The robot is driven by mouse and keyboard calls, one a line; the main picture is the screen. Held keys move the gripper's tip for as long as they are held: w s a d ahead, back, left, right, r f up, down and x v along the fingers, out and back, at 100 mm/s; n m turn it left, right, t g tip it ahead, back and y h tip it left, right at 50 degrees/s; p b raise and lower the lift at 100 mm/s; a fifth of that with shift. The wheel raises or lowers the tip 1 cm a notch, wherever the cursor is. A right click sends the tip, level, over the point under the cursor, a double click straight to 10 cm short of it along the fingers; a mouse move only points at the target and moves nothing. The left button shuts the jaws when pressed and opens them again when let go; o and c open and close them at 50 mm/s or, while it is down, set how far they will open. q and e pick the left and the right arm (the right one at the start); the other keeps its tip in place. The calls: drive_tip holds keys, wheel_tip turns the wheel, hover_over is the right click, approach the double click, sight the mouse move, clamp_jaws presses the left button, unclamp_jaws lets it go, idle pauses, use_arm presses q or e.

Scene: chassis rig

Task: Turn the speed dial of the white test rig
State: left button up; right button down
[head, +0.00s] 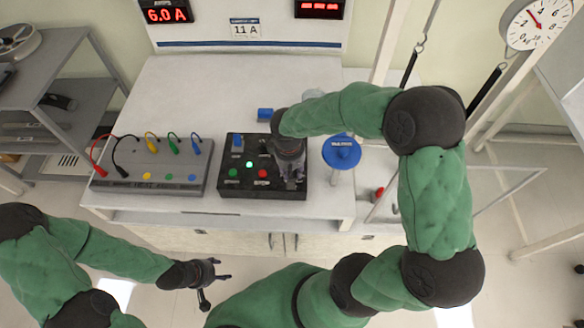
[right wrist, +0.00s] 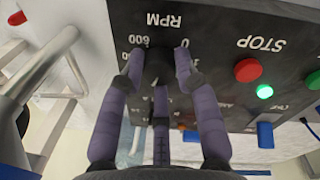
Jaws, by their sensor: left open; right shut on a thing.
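A black control panel (head: 228,183) lies on the white rig's bench (head: 185,85). Its dark speed dial (right wrist: 159,66) is marked RPM, with numbers around it including 0 and 600; the lettering is upside down in the right wrist view. My right gripper (head: 292,182) comes down over the panel's right part and hides the dial in the head view. In the right wrist view my right gripper (right wrist: 157,74) has its purple fingers on both sides of the dial, shut on it. The dial's pointer is not clear. My left gripper (head: 217,272) is open and empty, in front of the bench.
A grey box with coloured leads (head: 150,172) stands left of the panel. A blue round knob (head: 341,152) stands to the right. The panel has a red button (right wrist: 248,70) by STOP and a lit green lamp (right wrist: 264,92). A red display (head: 167,15) reads 6.0 A.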

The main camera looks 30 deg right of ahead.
drive_tip(key=n+p, duration=0.3)
drive_tip(key=n, duration=0.3)
drive_tip(key=shift+s, duration=0.1)
drive_tip(key=n+p, duration=0.1)
drive_tip(key=n, duration=0.2)
drive_tip(key=n+p, duration=0.2)
drive_tip(key=n, duration=0.1)
drive_tip(key=shift+t+y, duration=0.3)
drive_tip(key=shift+t, duration=0.1)
drive_tip(key=shift+n, duration=0.3)
drive_tip(key=c, duration=0.9)
unclamp_jaws()
drive_tip(key=shift+f, duration=0.1)
wheel_tip(320, 180, up, 12)
drive_tip(key=shift+s+a, duration=0.15)
drive_tip(key=shift+s, duration=0.25)
